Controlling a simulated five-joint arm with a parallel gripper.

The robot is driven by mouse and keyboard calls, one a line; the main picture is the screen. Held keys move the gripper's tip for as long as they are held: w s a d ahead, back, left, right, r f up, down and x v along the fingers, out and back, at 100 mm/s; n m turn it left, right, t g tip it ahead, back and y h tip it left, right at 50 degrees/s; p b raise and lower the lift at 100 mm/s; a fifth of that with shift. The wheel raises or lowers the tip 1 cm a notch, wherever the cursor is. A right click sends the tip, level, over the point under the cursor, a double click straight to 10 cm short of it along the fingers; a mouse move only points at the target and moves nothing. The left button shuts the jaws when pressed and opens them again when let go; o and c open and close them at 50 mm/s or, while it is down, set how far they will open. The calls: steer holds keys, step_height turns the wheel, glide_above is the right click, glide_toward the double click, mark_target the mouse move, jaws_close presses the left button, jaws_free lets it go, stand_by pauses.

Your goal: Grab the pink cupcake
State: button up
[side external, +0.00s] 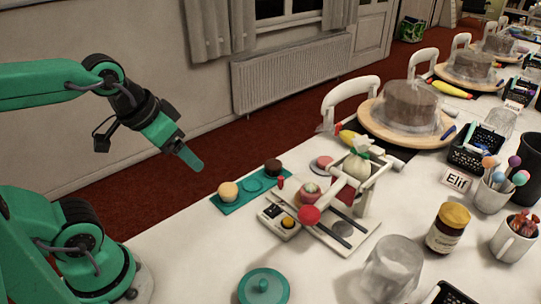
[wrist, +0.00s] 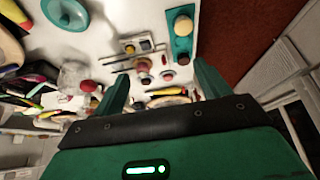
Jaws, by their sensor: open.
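A pink-topped cupcake (side external: 311,190) with some green on it sits on a small wooden lever device (side external: 345,237), partly behind the lever's red knob (side external: 309,215). In the wrist view the device area is small and I cannot clearly tell the cupcake there. My gripper (side external: 188,158) is open and empty, high above the floor at the left of the table, apart from the cupcake. Its two fingers (wrist: 160,82) show apart in the wrist view.
A teal tray (side external: 237,203) holds a yellow cupcake (side external: 228,191) and a dark brown one (side external: 273,167). A control box (side external: 279,222) stands beside the device. A teal lidded dish (side external: 263,287), glass (side external: 392,268) and jar (side external: 447,228) stand nearer. A cake (side external: 409,102) is behind.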

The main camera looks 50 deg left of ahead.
steer(key=shift+w, duration=0.15)
steer(key=m+g, duration=0.2)
steer(key=g, duration=0.3)
glide_above(309, 189)
steer(key=f, duration=1.1)
steer(key=shift+s+a+f, duration=0.15)
steer(key=shift+s, duration=0.2)
steer(key=shift+w+f+g, duration=0.3)
steer(key=shift+f, duration=0.15)
steer(key=shift+d+f, duration=0.15)
steer(key=shift+f, duration=1.8)
steer(key=shift+d+f, duration=0.1)
steer(key=shift+f, duration=1.85)
steer(key=c, duration=1.1)
